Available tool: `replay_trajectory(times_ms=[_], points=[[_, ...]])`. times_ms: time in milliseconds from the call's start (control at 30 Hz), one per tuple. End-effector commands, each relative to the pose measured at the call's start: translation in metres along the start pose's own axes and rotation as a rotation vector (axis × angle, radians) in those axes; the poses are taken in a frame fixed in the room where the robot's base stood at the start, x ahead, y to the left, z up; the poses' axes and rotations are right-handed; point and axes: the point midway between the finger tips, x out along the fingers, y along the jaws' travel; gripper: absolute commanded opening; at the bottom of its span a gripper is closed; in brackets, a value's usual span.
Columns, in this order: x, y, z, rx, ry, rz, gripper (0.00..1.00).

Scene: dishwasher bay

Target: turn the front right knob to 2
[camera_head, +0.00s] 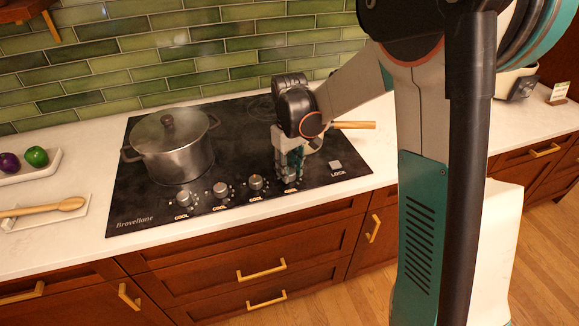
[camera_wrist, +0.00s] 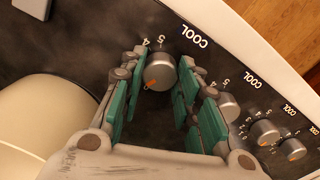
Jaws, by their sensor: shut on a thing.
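The front right knob (camera_wrist: 160,72) is a silver dial with an orange pointer, shown between my fingers in the wrist view. Its pointer slants towards the lower left of that view; the digits 4 and 5 show beside it, and other marks are hidden. A COOL label (camera_wrist: 193,37) is by this knob. My gripper (camera_head: 290,178) points down at the right end of the knob row and hides most of this knob in the head view. Its green-padded fingers are shut on the knob. The other knobs (camera_head: 184,198), (camera_head: 220,189) and (camera_head: 255,182) stand to the left.
A lidded steel pot (camera_head: 175,150) stands on the left of the black cooktop (camera_head: 128,212). A pan with a wooden handle (camera_head: 353,125) is behind my gripper. A LOCK button (camera_head: 335,165) is right of the knobs. A spoon (camera_head: 60,206) lies on a tray at far left.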

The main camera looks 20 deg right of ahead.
Motion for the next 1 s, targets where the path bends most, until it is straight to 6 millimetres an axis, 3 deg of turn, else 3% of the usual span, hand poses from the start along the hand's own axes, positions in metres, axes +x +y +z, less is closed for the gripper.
replay_trajectory(times_ms=[500, 1000], points=[[-0.0001, 0.0000, 0.0001, 0.431, 0.000, 0.000, 0.06], [0.0003, -0.0001, 0.0002, 0.591, 0.000, 0.000, 0.06]])
